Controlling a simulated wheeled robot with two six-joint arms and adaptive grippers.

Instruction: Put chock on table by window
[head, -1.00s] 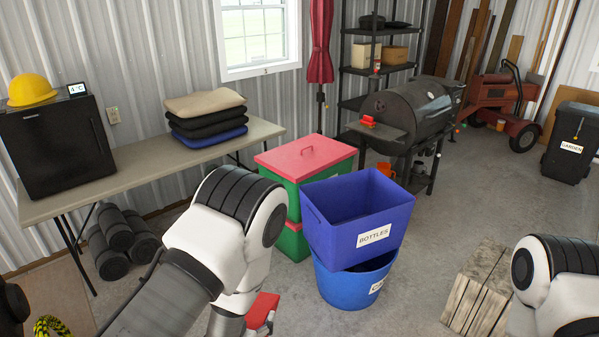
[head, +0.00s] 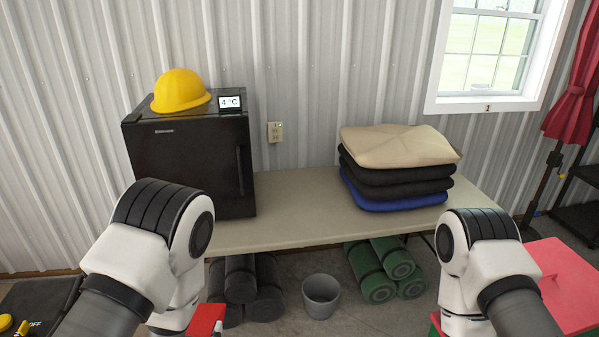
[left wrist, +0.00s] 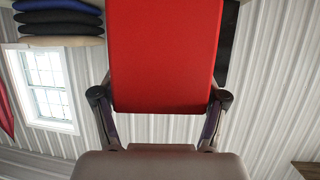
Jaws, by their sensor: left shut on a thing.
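The red chock (head: 206,320) shows low in the head view, partly hidden behind my left arm. In the left wrist view it is a large red block (left wrist: 165,55) between the fingers of my left gripper (left wrist: 160,98), which is shut on it. The table (head: 290,207) stands along the wall in front of me, below and left of the window (head: 489,48). The chock is on the near side of the table, apart from it. My right arm is at the right of the head view, but its gripper is out of sight.
A black mini fridge (head: 190,160) with a yellow hard hat (head: 181,90) fills the table's left end. Folded cushions (head: 395,170) are stacked at its right. The tabletop between is clear. Rolled mats (head: 385,270) and a grey bucket (head: 321,296) are below. A red-lidded box (head: 565,285) is at right.

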